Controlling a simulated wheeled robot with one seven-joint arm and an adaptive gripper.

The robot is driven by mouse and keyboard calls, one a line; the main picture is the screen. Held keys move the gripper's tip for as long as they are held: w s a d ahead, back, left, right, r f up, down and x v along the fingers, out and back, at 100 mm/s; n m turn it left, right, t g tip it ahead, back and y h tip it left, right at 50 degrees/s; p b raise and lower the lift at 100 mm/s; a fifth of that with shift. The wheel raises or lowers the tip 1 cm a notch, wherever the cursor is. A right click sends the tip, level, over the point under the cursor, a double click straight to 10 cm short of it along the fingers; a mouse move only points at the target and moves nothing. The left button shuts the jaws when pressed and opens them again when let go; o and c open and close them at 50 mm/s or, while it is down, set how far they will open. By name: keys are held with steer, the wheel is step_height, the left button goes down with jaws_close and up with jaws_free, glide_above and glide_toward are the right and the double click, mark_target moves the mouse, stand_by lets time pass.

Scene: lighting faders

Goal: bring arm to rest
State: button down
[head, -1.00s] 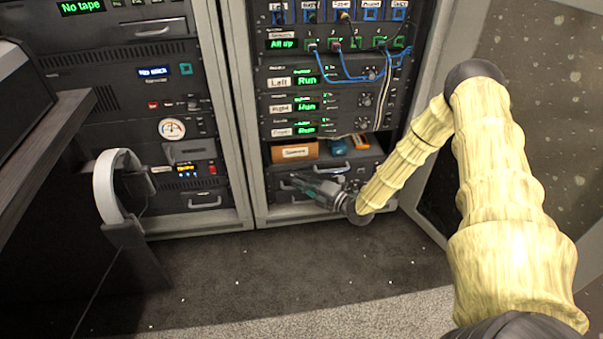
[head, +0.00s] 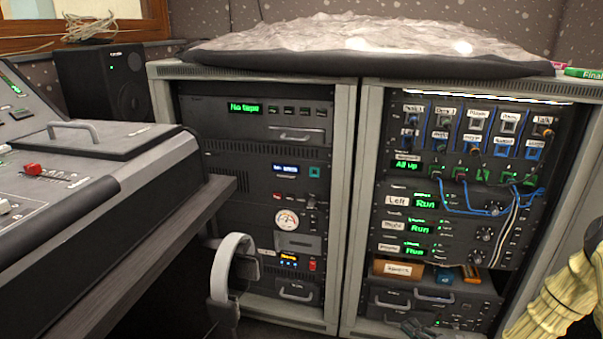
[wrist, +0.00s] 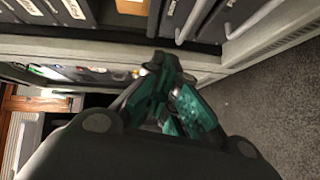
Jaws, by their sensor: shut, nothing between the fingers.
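My gripper (wrist: 172,92) shows in the wrist view with its teal-padded fingers drawn together and nothing between them. It is in front of the lower part of a rack, with grey drawer handles (wrist: 192,20) and a metal frame edge beyond the fingertips. In the head view only a dark part of my gripper (head: 418,328) shows at the bottom edge, in front of the right rack's lowest drawers. My pale yellow arm shows at the lower right of that view.
The right rack (head: 349,200) holds patch cables and lit units. The left rack (head: 165,200) stands beside it. Headphones (head: 228,262) hang at the side of the mixing desk (head: 100,215). A grey padded cover (head: 350,45) lies across the rack tops. Carpet (wrist: 275,105) is bare at right.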

steer(key=s+a+f+m+g+h, duration=0.2)
steer(key=s+a+f+m+g, duration=0.25)
steer(key=s+a+m, duration=0.2)
steer(key=s+a+f+m+g+h, duration=0.1)
steer(key=s+a+f+m+g, duration=0.2)
steer(key=s+a+f+m, duration=0.4)
steer(key=s+a+r+m+g+h, duration=0.15)
steer(key=s+m+g+h, duration=0.45)
steer(key=s, duration=1.7)
step_height(320, 180, up, 39)
steer(key=m+g+y+p, duration=0.1)
steer(key=m+p, duration=0.1)
steer(key=p, duration=3.6)
steer(key=shift+s+d+m+g, duration=0.2)
steer(key=shift+s+m+g, duration=0.15)
steer(key=shift+f, duration=0.1)
